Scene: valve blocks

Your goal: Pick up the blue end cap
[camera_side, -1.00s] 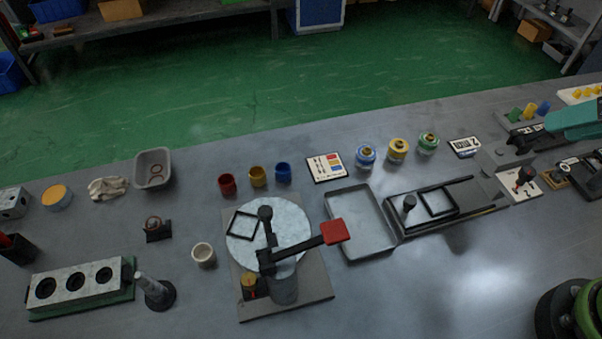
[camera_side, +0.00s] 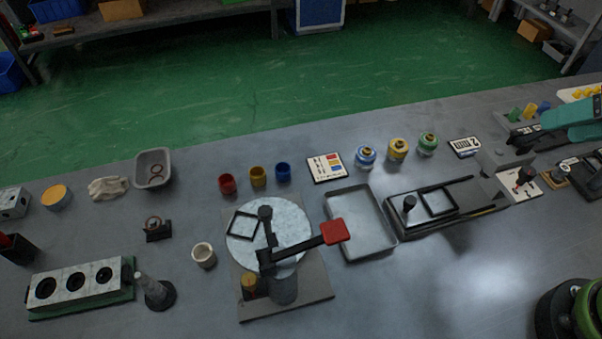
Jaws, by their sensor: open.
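The blue end cap (camera_side: 283,172) looks like a small round blue cup. It stands on the grey bench at the right end of a short row, beside a yellow cap (camera_side: 258,176) and a red cap (camera_side: 227,184). Nothing covers it in this view. My gripper is not in view, so its place relative to the blue cap does not show.
In front of the caps is a round turntable (camera_side: 290,222) with a black arm and red pad (camera_side: 334,231). An empty grey tray (camera_side: 377,246) lies to its right. A printed card (camera_side: 326,167) and knobbed round parts (camera_side: 365,156) stand right of the caps.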

